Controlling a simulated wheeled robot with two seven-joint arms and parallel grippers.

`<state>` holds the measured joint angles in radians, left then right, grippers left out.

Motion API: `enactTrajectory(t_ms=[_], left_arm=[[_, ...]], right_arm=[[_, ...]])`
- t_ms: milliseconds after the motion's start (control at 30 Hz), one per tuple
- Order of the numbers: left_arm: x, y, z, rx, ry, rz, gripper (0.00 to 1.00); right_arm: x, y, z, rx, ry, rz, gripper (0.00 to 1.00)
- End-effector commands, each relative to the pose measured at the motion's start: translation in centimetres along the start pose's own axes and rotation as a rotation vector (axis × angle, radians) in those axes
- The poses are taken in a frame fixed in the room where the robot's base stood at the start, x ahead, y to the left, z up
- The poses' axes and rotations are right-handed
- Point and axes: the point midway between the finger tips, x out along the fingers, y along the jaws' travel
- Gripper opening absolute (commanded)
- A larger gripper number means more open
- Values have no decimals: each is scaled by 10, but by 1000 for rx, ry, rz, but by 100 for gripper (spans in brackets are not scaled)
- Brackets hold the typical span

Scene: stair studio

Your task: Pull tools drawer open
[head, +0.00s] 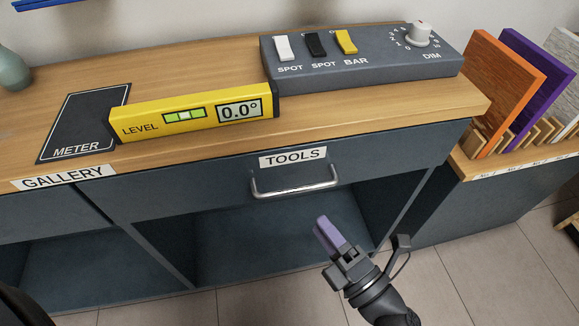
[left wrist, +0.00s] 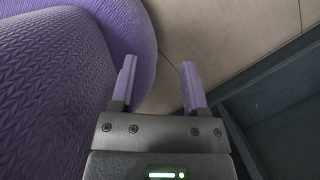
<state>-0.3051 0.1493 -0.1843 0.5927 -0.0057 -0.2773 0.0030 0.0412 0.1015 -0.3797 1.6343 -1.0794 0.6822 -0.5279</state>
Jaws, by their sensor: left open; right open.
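The tools drawer (head: 225,190) is a dark blue-grey front under the wooden top, labelled TOOLS, and looks shut. Its metal bar handle (head: 297,191) sits below the label (head: 293,156). My right gripper (head: 328,232) is below and slightly right of the handle in the head view, apart from it. It is open and empty; one purple finger shows clearly and the other is hard to make out. My left gripper (left wrist: 158,85) is open and empty in the left wrist view, above the floor beside a purple padded seat (left wrist: 55,90). The left gripper is not seen in the head view.
On the top stand a yellow level (head: 195,112), a dark METER mat (head: 84,122) and a grey switch panel (head: 360,72). An open shelf space (head: 270,240) lies below the drawer. Coloured panels (head: 505,90) stand in a rack at right. Tiled floor (head: 440,285) shows in front.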

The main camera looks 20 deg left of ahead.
Motion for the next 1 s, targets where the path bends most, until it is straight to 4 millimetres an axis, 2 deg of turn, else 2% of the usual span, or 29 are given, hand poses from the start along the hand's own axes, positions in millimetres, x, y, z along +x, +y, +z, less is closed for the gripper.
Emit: enactTrajectory(t_ms=[200, 400, 533, 733, 900, 1000], left_arm=[[10, 5, 12, 2, -30, 8, 59], [18, 8, 13, 2, -35, 13, 59], [19, 8, 11, 2, -32, 13, 59], [18, 6, 4, 1, -19, 11, 59], [18, 6, 0, 1, -13, 9, 59], [18, 6, 1, 1, -13, 9, 59]], right_arm=[[50, 0, 0, 3, -2, 4, 53], [85, -1, 1, 6, -3, 0, 53], [92, 0, 1, 6, -3, -1, 53], [93, 1, 1, 6, -4, -1, 53], [92, 1, 1, 7, -4, -2, 17], [92, 1, 1, 7, -4, -2, 0]])
